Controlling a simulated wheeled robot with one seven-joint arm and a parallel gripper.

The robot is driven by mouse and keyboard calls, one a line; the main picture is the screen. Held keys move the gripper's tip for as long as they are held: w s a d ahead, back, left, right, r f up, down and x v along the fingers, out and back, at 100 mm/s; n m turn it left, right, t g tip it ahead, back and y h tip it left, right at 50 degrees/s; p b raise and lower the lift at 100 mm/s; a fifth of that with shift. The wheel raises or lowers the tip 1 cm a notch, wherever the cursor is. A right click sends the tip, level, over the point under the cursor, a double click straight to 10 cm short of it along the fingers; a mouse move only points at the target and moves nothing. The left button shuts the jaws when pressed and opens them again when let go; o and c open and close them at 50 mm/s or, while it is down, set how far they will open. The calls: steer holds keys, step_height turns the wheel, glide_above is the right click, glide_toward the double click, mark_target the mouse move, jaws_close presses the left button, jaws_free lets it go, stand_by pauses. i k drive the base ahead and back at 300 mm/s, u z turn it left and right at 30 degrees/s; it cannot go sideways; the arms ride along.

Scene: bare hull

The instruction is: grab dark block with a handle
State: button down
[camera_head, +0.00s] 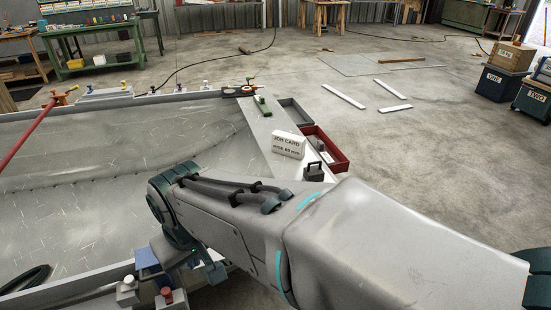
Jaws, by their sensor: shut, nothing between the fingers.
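The dark block with a handle (314,175) stands upright on the pale ledge along the right side of the hull, near the middle of the head view. Its small loop handle points up. A white job card block (289,145) stands just behind it and to its left. My arm crosses the lower half of the view from the right, and its far joint bends down left of the dark block. My gripper cannot be made out; its end of the arm is hidden behind my own links. Nothing shows touching the dark block.
A red open tray (340,160) and a grey tray (300,112) hang beside the ledge. A green tool (262,105) lies farther along it. The large grey hull panel (120,150) fills the left. Labelled boxes (498,82) stand far right.

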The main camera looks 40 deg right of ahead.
mark_target(315, 173)
steer(key=z, duration=2.65)
steer(key=i, duration=3.05)
steer(key=u, duration=3.55)
